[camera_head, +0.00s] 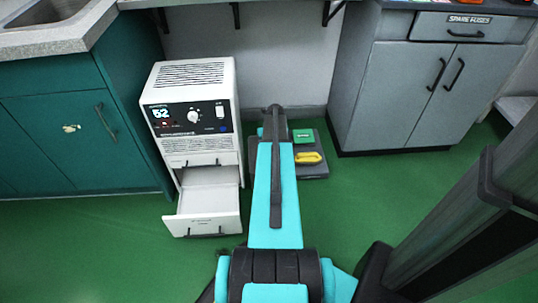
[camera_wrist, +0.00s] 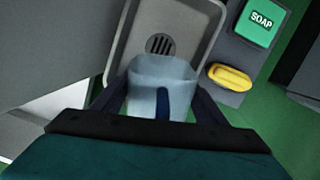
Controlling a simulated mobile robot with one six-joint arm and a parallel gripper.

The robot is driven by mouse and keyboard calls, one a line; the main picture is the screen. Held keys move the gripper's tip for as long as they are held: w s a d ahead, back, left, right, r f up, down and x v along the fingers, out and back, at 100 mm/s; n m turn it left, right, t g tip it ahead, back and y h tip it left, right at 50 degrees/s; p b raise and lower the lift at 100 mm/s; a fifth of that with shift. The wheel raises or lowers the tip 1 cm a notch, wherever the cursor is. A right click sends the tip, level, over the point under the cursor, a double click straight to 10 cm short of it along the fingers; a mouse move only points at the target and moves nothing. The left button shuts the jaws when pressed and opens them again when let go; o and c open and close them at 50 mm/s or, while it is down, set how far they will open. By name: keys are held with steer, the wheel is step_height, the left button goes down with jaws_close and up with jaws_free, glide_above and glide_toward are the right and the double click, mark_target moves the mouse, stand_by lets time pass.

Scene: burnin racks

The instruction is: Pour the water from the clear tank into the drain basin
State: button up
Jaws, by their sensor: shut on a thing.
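The clear tank (camera_wrist: 150,75) is pale, see-through and bluish in the wrist view. My gripper (camera_wrist: 160,97) is shut on it, with one dark finger at each side. The tank is over the near part of the drain basin (camera_wrist: 192,22), a grey tray with a round slotted drain (camera_wrist: 160,44) just beyond the tank's rim. I cannot tell the tank's tilt or how much water is in it. In the head view my arm hides the tank and most of the basin.
A grey cabinet (camera_head: 405,95) stands right.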

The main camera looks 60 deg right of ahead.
steer(key=shift+s+a+r+t+h+b, duration=0.25)
steer(key=shift+s+a+t+h+b, duration=0.45)
steer(key=shift+b, duration=1.4)
steer(key=shift+s+a+r+b, duration=0.1)
steer(key=shift+s+a+b, duration=0.1)
steer(key=shift+b, duration=0.25)
steer(key=b, duration=0.2)
steer(key=t+b, duration=0.1)
steer(key=b, duration=0.2)
steer(key=shift+s+a+r+h, duration=0.15)
steer(key=shift+s+r+h, duration=0.15)
steer(key=shift+a+r+t+h+b, duration=0.2)
steer(key=shift+t+h+b, duration=0.1)
steer(key=shift+t+h, duration=0.15)
steer(key=shift+s+a+r+t+h+b, duration=0.15)
steer(key=shift+t+h+b, duration=0.15)
steer(key=shift+b, duration=0.3)
steer(key=shift+s+r+t+h+b, duration=0.1)
steer(key=shift+s+t+h+b, duration=0.2)
steer(key=shift+t+b, duration=0.5)
steer(key=shift+b, duration=0.4)
steer(key=shift+s+r+h, duration=0.15)
steer(key=shift+r+h, duration=0.1)
steer(key=shift+h, duration=0.1)
